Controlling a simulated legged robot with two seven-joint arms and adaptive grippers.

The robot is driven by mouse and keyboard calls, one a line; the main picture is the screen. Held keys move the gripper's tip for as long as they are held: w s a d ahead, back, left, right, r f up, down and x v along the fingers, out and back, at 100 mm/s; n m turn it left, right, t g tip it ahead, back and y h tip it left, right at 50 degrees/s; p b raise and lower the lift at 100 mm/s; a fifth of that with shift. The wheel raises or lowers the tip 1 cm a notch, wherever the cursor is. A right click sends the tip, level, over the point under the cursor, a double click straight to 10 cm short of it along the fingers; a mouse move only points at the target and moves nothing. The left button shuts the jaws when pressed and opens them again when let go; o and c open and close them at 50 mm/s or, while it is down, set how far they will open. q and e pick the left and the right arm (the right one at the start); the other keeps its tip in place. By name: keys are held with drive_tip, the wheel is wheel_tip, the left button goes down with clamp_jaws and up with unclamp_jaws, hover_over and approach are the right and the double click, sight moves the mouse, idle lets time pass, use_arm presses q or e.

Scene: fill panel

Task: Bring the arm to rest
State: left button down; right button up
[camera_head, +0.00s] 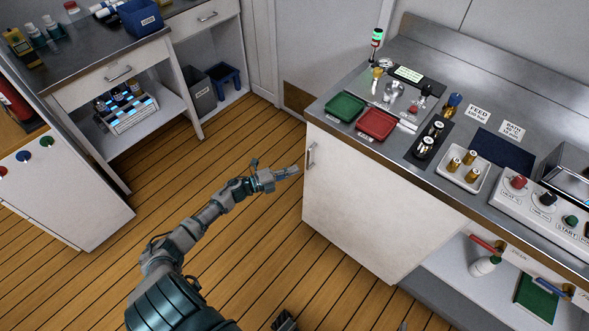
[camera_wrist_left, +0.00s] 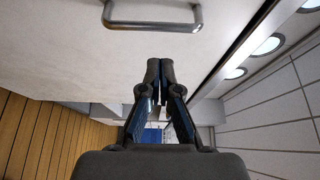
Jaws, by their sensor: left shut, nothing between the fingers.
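My left arm (camera_head: 200,225) reaches out over the wooden floor from the bottom of the head view. My left gripper (camera_head: 288,173) is shut and empty, close to the white cabinet door (camera_head: 350,205) below its metal handle (camera_head: 311,154). In the left wrist view the two dark fingers of the gripper (camera_wrist_left: 160,68) meet at their tips. The handle (camera_wrist_left: 152,24) shows beyond them, apart from the fingers. The door looks closed.
A steel worktop (camera_head: 400,60) above the door carries a green tray (camera_head: 345,107), a red tray (camera_head: 377,124) and a control panel (camera_head: 540,205). An open shelf (camera_head: 440,280) is below right. Another bench (camera_head: 80,55) stands at left. Wooden floor (camera_head: 225,150) between them is clear.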

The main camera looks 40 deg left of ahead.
use_arm(q)
drive_tip(key=a+p+v, duration=0.1)
drive_tip(key=v, duration=0.7)
drive_tip(key=shift+w+a+f, duration=0.2)
drive_tip(key=shift+a+f, duration=0.05)
drive_tip(key=shift+f, duration=0.1)
use_arm(e)
drive_tip(key=s+f+g, duration=0.1)
drive_tip(key=s+d+f+g, duration=0.1)
drive_tip(key=shift+f+h, duration=0.3)
